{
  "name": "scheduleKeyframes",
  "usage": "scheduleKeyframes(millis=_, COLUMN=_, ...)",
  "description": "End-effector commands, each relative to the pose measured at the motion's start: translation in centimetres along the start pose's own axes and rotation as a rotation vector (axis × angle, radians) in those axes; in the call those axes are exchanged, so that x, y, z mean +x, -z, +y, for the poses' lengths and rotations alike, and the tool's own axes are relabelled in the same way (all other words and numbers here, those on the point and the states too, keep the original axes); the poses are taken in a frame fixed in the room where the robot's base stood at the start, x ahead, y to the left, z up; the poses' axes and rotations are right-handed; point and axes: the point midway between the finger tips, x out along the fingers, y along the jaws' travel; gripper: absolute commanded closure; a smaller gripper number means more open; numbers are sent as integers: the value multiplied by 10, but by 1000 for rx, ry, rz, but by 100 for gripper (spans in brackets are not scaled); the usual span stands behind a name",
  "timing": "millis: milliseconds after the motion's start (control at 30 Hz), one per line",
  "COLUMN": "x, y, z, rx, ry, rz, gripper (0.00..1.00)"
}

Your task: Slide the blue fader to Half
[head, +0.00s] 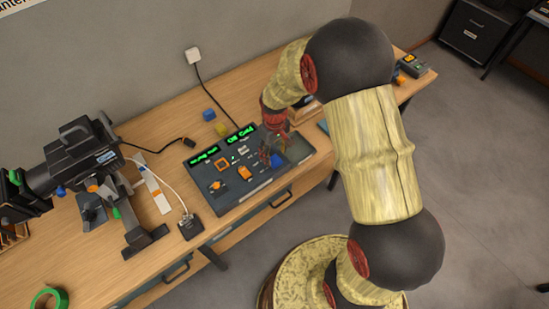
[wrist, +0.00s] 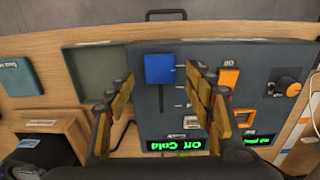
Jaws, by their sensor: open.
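My gripper (wrist: 161,82) is open and empty, one finger on each side of the cap and slot. The head view shows my gripper (head: 272,150) low over the console; contact with the cap cannot be told.

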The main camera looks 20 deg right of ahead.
Motion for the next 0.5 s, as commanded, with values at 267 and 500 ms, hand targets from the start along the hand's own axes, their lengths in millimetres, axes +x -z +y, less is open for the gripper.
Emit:
scheduleKeyframes(millis=267, x=31, y=0, z=0, rx=1, ry=0, rz=0, gripper=47)
scheduleKeyframes(millis=500, x=35, y=1, z=0, rx=1, ry=-1, rz=2, gripper=47)
